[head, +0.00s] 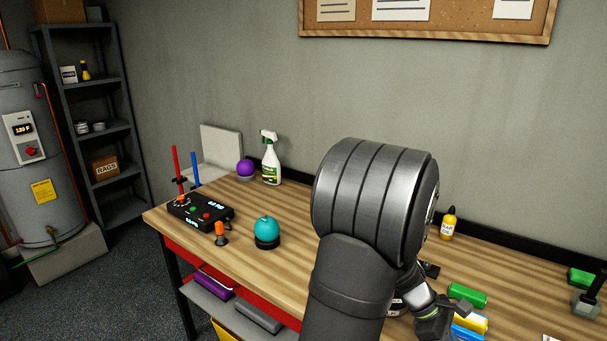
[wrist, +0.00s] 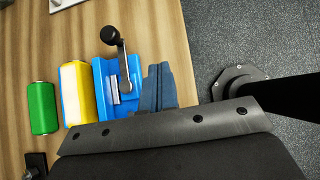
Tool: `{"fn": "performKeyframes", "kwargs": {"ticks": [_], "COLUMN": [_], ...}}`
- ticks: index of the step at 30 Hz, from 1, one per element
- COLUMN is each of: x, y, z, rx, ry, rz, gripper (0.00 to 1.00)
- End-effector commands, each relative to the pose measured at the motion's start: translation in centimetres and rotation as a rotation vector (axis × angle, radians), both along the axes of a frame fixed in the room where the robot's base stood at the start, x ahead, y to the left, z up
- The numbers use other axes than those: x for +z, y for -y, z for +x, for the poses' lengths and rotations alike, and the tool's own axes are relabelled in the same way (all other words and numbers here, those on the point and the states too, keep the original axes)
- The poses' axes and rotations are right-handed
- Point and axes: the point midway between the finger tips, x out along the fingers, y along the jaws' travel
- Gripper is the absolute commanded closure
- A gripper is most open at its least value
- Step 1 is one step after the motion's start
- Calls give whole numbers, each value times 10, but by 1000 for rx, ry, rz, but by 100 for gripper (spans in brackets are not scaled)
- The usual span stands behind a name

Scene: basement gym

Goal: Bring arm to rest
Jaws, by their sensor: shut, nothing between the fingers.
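My arm rises through the middle of the head view and hides part of the workbench (head: 290,237). My gripper (head: 437,318) is low at the right end of the arm, partly hidden, near the rolls. In the wrist view, the blue-grey fingers of my gripper (wrist: 157,76) are together and empty. They appear beside a blue device with a crank and black knob (wrist: 104,88); I cannot tell whether they touch it. A yellow-and-white roll (wrist: 76,93) and a green roll (wrist: 42,108) lie to the left of that device.
A teal ball (head: 267,230), a control box (head: 200,210), a spray bottle (head: 270,160) and a purple ball (head: 245,168) stand on the left of the bench. A yellow bottle (head: 448,224) stands at the back. A dumbbell (head: 590,298) is at the right.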

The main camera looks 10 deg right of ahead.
Motion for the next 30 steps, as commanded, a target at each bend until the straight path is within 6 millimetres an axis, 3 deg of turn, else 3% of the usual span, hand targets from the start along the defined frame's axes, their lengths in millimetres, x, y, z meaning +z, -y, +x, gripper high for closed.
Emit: {"fn": "performKeyframes", "kwargs": {"ticks": [4,9,15,30], "x": [0,2,10,10], "y": [-4,-23,-33,-33], "z": [9,30,42,41], "rx": [-144,-132,-132,-133], "ry": [0,-1,0,-1], "rz": [0,1,-1,-1], "gripper": [100,100,100,100]}}
